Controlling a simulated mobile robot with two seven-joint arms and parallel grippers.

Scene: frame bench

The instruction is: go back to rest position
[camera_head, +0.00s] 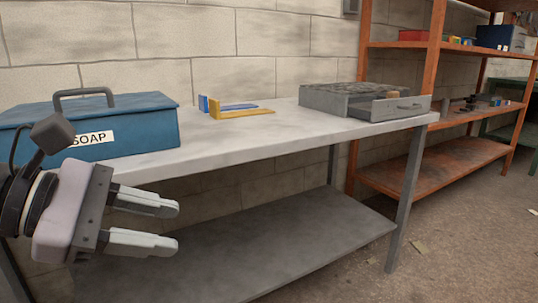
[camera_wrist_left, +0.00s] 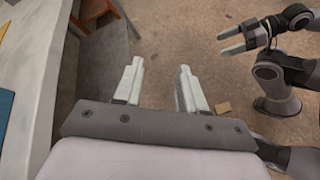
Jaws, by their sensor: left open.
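My left gripper (camera_head: 174,227) is at the lower left of the head view, in front of the bench edge and below the tabletop. Its two fingers are apart, with nothing between them. In the left wrist view the same gripper (camera_wrist_left: 160,68) shows its fingers apart over the bare floor. My right gripper (camera_wrist_left: 228,42) shows at the upper right of the left wrist view, its fingers apart and empty. It is out of the head view.
The bench (camera_head: 225,150) carries a blue SOAP box (camera_head: 140,130), blue and yellow brackets (camera_head: 245,112), and a grey case (camera_head: 335,100) with its drawer partly out. A lower shelf (camera_head: 270,245) is bare. Orange shelving (camera_head: 435,165) stands at right. Floor in front is mostly clear.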

